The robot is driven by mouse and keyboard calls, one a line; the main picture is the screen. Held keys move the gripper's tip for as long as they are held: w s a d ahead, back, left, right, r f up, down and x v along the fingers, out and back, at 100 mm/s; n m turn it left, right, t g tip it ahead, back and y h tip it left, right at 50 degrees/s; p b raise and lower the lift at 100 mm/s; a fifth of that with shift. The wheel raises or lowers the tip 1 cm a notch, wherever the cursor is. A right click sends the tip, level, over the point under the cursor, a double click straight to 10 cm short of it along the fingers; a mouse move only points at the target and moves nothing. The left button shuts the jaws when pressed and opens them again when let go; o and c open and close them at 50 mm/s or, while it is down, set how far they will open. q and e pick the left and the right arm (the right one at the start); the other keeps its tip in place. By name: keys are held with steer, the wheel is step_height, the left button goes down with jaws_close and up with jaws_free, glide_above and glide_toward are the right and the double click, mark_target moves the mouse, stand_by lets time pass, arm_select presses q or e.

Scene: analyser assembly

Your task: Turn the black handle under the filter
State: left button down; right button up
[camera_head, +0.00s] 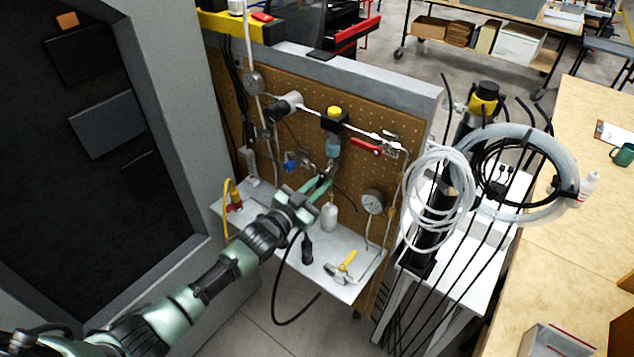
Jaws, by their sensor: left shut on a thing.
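The filter (333,145) hangs on the pegboard, with a yellow cap, a black head and a clear bluish bowl. My left gripper (328,176) reaches in from the lower left, with its fingertips right under the bowl. It is shut on the black handle there. The fingers hide most of the handle, so its angle cannot be made out. My right gripper is not in view.
A red-handled valve (366,147) and a pressure gauge (373,201) are to the right of the filter. Coiled tubing (437,192) hangs farther right.

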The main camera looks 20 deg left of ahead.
arm_select(q)
steer(key=shift+s+d+f+n, duration=0.15)
steer(key=shift+d+n, duration=0.1)
steer(key=shift+n, duration=0.5)
steer(key=shift+s+d+n, duration=0.1)
steer(key=shift+d+n, duration=0.15)
steer(key=shift+n, duration=0.5)
steer(key=c, duration=1.4)
jaws_free()
steer(key=b+v, duration=0.1)
steer(key=v, duration=0.6)
steer(key=shift+s+b, duration=0.35)
steer(key=shift+b, duration=0.05)
steer(key=shift+a, duration=0.1)
